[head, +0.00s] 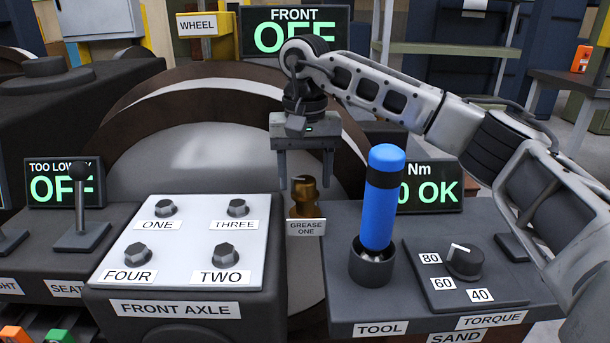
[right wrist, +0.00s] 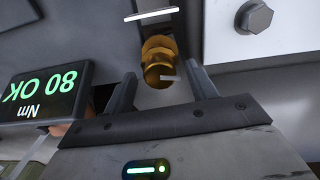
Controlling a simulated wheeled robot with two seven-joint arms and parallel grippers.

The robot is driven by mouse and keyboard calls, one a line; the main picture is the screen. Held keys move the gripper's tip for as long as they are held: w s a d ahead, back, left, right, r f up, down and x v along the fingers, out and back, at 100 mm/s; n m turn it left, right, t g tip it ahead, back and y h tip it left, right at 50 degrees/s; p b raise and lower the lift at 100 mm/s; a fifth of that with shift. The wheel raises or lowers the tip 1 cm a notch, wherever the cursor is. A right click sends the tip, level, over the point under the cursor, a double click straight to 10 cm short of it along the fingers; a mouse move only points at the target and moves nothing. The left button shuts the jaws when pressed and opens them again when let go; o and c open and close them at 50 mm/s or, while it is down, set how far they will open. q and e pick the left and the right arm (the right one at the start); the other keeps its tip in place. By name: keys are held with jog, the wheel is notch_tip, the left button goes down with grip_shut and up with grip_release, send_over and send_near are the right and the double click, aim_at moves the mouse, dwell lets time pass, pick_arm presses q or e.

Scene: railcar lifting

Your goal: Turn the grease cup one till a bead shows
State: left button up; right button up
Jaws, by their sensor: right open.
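The grease cup one (head: 305,194) is a brass-coloured fitting with a dark hex top, behind a label reading GREASE ONE (head: 306,227). My right gripper (head: 306,182) points down over it with its two fingers open, one on each side of the cup's top. No bead is visible on the cup. My left gripper is in neither view.
A white panel (head: 187,243) with several hex bolts stands left of the cup. A blue tool (head: 380,200) stands in its holder on the right, near a torque dial (head: 465,262). Signs read FRONT OFF (head: 294,30) and, partly hidden, 80 OK (right wrist: 42,92).

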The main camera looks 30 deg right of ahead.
jog(key=shift+c, duration=0.4)
jog(key=c, duration=0.9)
jog(key=shift+r+p, duration=0.15)
jog(key=shift+p, duration=0.2)
jog(key=shift+r+m+p, duration=0.2)
jog(key=shift+m+p, duration=0.3)
jog(key=shift+p, duration=0.15)
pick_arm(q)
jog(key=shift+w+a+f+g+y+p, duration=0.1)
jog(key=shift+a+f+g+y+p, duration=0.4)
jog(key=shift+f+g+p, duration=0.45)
pick_arm(e)
jog(key=shift+m, duration=1.1)
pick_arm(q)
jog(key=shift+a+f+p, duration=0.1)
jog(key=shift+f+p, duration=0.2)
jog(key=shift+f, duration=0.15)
pick_arm(e)
jog(key=shift+f+m, duration=0.3)
jog(key=shift+m, duration=0.4)
jog(key=o, duration=1)
